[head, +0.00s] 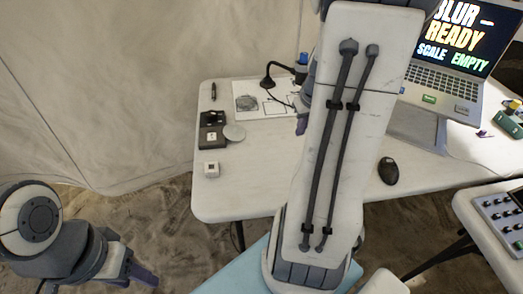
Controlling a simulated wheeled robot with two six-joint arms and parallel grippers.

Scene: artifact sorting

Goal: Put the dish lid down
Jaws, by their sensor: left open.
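A flat, round, pale grey disc (234,133), which looks like the dish lid, lies on the white table beside a black device (212,130). I cannot tell whether it is the lid or a whole dish. My left gripper (132,273) is low at the bottom left, off the table's left side, open, with nothing seen in it. My right arm crosses the middle of the view over the table. Its gripper is mostly hidden behind the arm; only a small grey part (302,125) shows at the arm's left edge, so its hold is hidden.
A small white cube (211,170) sits near the table's left edge (198,200). A printed sheet (258,100), a pen (213,91) and a black stand-like item (268,78) are at the back. A laptop (445,70) and a mouse (388,170) are right. The front left tabletop is clear.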

